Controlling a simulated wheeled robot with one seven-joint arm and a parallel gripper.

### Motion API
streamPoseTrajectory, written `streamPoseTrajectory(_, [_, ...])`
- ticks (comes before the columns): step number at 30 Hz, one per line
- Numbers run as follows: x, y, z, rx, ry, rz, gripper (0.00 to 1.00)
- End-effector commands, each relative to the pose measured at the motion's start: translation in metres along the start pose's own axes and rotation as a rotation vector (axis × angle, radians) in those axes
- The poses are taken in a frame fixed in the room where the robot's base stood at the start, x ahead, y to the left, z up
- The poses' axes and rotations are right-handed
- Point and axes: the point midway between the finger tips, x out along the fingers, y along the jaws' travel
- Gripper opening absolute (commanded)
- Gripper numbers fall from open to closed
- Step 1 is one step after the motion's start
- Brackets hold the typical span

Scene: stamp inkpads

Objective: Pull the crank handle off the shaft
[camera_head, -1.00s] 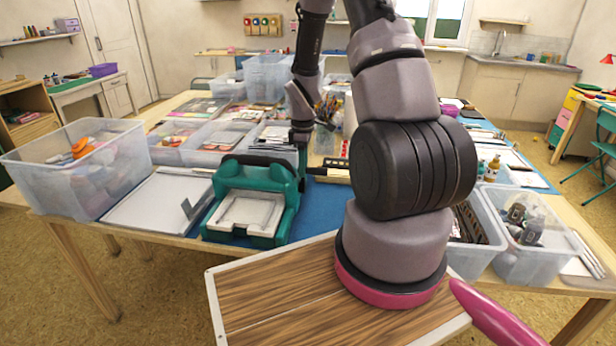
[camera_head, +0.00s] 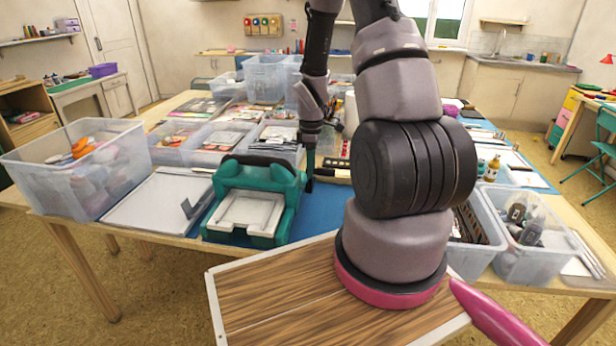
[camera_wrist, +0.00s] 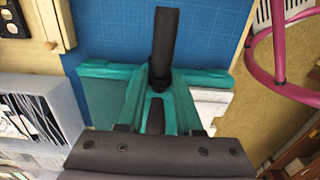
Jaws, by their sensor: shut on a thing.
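The teal press (camera_head: 252,208) stands on the table, with a pale plate at its front. Its teal body also shows in the wrist view (camera_wrist: 100,88). The black crank handle (camera_wrist: 165,40) lies across the middle of the wrist view, over the press and the blue mat. My gripper (camera_head: 309,160) is at the right side of the press and shut on the crank handle. My gripper's dark housing fills the bottom of the wrist view and hides part of the grip. I cannot tell whether the handle still touches the shaft, which is hidden.
A blue mat (camera_head: 322,212) lies bare right of the press. A clear bin (camera_head: 80,178) and a white tray (camera_head: 150,208) stand to the left. Divided clear bins (camera_head: 210,158) are behind. Another clear bin (camera_head: 520,262) is at the right.

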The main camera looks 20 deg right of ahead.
Motion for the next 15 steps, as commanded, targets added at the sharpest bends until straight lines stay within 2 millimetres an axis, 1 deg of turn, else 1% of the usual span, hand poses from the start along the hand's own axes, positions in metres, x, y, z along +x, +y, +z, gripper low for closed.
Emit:
streamPoseTrajectory(7, [-0.003, 0.0, 0.002, 0.0, 0.001, 0.001, 0.0])
streamPoseTrajectory(15, [-0.025, 0.001, 0.002, 0.001, 0.001, 0.003, 0.0])
